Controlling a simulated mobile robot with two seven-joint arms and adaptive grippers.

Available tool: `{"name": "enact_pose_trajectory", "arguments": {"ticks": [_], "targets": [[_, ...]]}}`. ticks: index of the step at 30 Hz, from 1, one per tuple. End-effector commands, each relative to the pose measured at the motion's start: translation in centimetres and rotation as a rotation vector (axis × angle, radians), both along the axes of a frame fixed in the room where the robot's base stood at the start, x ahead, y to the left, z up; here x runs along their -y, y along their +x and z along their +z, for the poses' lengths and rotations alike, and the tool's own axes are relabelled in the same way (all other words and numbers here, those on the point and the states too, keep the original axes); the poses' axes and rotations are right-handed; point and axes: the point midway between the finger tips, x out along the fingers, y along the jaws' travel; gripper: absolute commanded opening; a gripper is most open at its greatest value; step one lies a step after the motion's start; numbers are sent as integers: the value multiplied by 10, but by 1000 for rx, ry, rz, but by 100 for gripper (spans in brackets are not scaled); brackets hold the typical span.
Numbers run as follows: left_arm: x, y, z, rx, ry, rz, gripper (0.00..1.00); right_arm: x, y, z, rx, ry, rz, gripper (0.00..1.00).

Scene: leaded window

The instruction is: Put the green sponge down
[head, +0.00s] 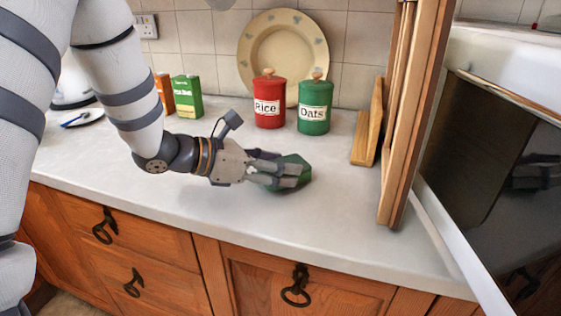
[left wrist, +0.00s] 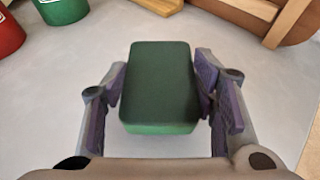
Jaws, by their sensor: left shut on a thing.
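The green sponge (head: 297,177) is a dark green block between the fingers of my left gripper (head: 278,173) in the head view. In the left wrist view the sponge (left wrist: 160,85) sits upright in the picture between the purple finger pads of my left gripper (left wrist: 160,92), which is shut on it. The sponge is at or just above the pale worktop (head: 230,220); I cannot tell whether it touches. The fingers hide part of it in the head view. My right gripper is not in view.
A red Rice canister (head: 269,103) and a green Oats canister (head: 314,107) stand behind the gripper, before a large plate (head: 282,40). A wooden board (head: 370,130) and an open wooden door (head: 405,120) stand at the right. The worktop in front is clear.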

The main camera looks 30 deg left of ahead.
Motion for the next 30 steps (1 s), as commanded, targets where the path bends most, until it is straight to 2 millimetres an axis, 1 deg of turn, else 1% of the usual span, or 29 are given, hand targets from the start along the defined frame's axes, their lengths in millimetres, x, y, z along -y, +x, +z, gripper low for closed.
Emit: {"name": "enact_pose_trajectory", "arguments": {"ticks": [1, 2, 9, 12, 13, 14, 15, 23, 26, 29, 30], "targets": [[-1, -1, -6, -1, 0, 0, 31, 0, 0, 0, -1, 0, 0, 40], [-1, -2, -8, -1, 0, 0, 31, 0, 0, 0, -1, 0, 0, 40], [-1, -2, -8, 2, 1, 1, 31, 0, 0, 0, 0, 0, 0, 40], [-1, -2, -11, 1, -1, 0, 31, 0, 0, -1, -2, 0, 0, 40], [-1, -2, -11, 1, 0, 0, 57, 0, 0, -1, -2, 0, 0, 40], [-1, -2, -11, 2, 1, -1, 64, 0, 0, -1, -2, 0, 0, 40], [-1, -2, -11, 2, 1, -1, 73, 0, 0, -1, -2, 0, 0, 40], [-1, -2, -10, 1, 0, 0, 73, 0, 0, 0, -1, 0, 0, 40], [-1, -2, -6, 2, 2, 0, 73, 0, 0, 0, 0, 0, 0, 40], [-8, -12, -1, 4, -1, 3, 73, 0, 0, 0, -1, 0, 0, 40], [-12, -19, 3, 4, -3, 4, 73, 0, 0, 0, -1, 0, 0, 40]]}}
